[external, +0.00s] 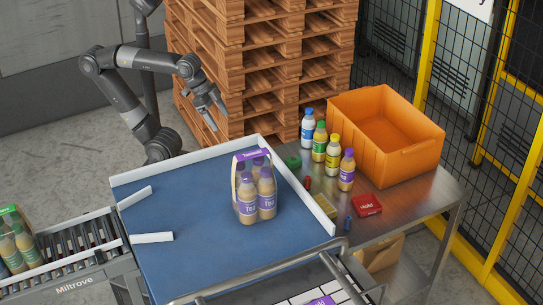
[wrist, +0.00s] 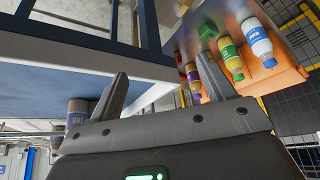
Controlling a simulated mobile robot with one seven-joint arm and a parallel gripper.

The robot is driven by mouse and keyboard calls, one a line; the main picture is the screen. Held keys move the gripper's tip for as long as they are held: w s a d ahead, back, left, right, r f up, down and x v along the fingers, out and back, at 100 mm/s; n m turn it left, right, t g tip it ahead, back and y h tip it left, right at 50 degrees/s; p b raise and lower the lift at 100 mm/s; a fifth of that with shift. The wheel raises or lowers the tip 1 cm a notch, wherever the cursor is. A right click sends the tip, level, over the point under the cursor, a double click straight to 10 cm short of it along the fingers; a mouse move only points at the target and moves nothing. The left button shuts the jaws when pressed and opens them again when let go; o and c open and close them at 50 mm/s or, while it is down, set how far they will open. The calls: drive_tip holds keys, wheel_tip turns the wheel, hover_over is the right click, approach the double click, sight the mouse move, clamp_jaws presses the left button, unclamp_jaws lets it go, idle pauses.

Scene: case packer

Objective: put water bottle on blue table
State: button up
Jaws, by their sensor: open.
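The water bottle (external: 308,127), white with a blue cap and label, stands at the back of the metal side table, left of the orange crate. It also shows at the upper right of the wrist view (wrist: 257,40). The blue table (external: 180,235) has a white rim and stands left of the metal table; its surface shows at left in the wrist view (wrist: 40,98). My gripper (external: 213,118) is open and empty, raised beyond the blue table's back edge and well left of the water bottle. Its fingers (wrist: 163,82) spread apart in the wrist view with nothing between them.
A pack of purple-labelled bottles (external: 246,202) stands on the blue table; its left part is clear. Green-, yellow- and purple-capped bottles (external: 320,143) stand beside the water bottle. The orange crate (external: 410,150) is right of them. Wooden pallets (external: 262,60) stack behind. A red box (external: 367,205) lies in front.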

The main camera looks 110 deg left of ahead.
drive_tip(key=w+a+r+n+t+h, duration=0.1)
drive_tip(key=w+a+n+h, duration=0.25)
drive_tip(key=w+n, duration=0.45)
drive_tip(key=w+a+r+n+h, duration=0.1)
drive_tip(key=w+a+n+h, duration=0.25)
drive_tip(key=w+n, duration=0.4)
drive_tip(key=w+a+r+n+t, duration=0.1)
drive_tip(key=a+r+n+t, duration=0.1)
drive_tip(key=a+n+t, duration=1.3)
drive_tip(key=n+g+y, duration=0.1)
drive_tip(key=n+g, duration=0.1)
drive_tip(key=g, duration=0.3)
approach(314, 131)
drive_tip(key=x, duration=0.6)
drive_tip(key=a+f+x, duration=0.1)
drive_tip(key=x, duration=0.2)
drive_tip(key=shift+w, duration=0.35)
drive_tip(key=shift+r, duration=0.1)
drive_tip(key=c, duration=1.3)
